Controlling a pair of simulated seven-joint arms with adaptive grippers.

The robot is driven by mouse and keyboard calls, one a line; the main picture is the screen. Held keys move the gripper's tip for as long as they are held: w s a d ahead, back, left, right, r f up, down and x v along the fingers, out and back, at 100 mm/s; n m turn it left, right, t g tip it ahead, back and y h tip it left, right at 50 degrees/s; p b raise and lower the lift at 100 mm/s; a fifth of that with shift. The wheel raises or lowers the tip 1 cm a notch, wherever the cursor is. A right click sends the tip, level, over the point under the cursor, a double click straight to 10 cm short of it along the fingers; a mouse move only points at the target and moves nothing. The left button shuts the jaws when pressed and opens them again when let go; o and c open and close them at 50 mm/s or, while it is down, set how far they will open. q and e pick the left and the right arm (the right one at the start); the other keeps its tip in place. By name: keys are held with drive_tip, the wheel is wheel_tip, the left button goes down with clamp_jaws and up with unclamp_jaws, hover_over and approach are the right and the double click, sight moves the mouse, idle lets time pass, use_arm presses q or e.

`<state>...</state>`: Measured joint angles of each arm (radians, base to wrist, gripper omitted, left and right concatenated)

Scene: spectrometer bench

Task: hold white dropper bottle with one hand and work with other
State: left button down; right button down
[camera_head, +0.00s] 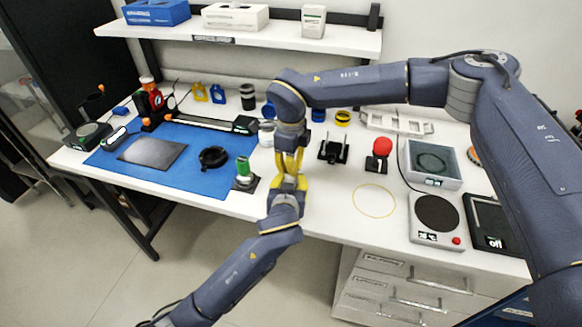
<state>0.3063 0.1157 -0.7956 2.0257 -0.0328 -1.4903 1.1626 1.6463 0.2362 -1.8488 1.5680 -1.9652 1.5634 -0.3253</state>
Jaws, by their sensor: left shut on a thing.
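My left gripper (289,183) comes up from below at the bench's front edge, with yellow fingers. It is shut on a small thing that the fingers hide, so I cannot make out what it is. My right gripper (290,152) points down from above, its yellow fingers right over the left gripper's tips. The two grippers meet or nearly meet, and I cannot tell whether the right one is open or shut. I cannot clearly pick out the white dropper bottle. A pale jar (266,134) stands on the bench behind the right gripper, partly covered.
A blue mat (205,178) with a dark plate (152,151), a black ring (213,157) and a green-topped item (243,167) lies left. A shelf (270,40) runs behind.

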use_arm(q)
drive_tip(key=shift+d, duration=0.1)
use_arm(e)
drive_tip(key=m, duration=0.6)
drive_tip(key=shift+m, duration=0.3)
drive_tip(key=m, duration=0.6)
drive_tip(key=shift+w, duration=0.1)
drive_tip(key=m, duration=0.5)
use_arm(q)
drive_tip(key=shift+f, duration=0.1)
use_arm(e)
drive_tip(key=m, duration=0.6)
drive_tip(key=c, duration=1.6)
unclamp_jaws()
drive_tip(key=shift+o, duration=0.4)
drive_tip(key=shift+f, duration=0.1)
wheel_tip(320, 180, up, 12)
